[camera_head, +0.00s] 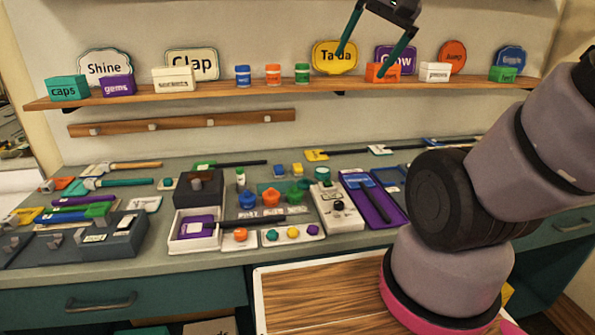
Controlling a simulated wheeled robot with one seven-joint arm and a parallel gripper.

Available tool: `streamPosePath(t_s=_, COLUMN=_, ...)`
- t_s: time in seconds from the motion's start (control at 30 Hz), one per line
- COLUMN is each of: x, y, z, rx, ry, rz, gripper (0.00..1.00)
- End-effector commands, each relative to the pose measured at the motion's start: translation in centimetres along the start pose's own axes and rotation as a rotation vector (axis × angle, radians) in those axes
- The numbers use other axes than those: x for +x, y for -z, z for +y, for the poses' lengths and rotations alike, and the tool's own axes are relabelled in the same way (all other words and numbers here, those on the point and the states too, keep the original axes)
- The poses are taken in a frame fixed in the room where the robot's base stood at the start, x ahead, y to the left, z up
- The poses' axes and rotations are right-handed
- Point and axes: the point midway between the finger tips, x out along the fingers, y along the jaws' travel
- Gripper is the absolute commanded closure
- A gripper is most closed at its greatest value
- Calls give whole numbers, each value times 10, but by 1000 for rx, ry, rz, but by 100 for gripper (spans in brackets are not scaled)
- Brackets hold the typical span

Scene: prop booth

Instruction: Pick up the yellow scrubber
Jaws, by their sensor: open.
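My gripper (361,65) is at the top of the head view, open and empty. Its two teal fingers point down and overlap the shelf and its signs in the picture. A yellow-headed tool (316,155) with a long dark handle lies at the back of the counter, below the gripper and slightly left. Another flat yellow piece (25,215) lies at the far left of the counter. I cannot tell for sure which of these is the yellow scrubber. The gripper is well apart from both.
A wooden shelf (215,94) holds boxes, jars and signs. The grey counter (150,272) is crowded: a grey organizer (125,240), a white box (190,240), a purple tray (360,212) and a white control box (338,215). My arm hides the counter's right part.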

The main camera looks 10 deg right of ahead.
Motion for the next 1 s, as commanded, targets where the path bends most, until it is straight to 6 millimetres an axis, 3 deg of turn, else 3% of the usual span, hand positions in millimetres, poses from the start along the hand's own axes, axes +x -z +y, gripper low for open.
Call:
streamPosePath(t_s=0.27, x=76, y=69, z=-31, rx=349, ry=-23, rz=-170, gripper=0)
streamPosePath(t_s=0.47, x=150, y=110, z=-39, rx=610, ry=-58, rz=-279, gripper=0)
streamPosePath(t_s=0.6, x=212, y=132, z=-36, rx=796, ry=-93, rz=-349, gripper=0)
streamPosePath(t_s=0.8, x=310, y=151, z=-20, rx=1063, ry=-158, rz=-438, gripper=0)
streamPosePath(t_s=1.0, x=397, y=151, z=5, rx=1291, ry=-223, rz=-505, gripper=0)
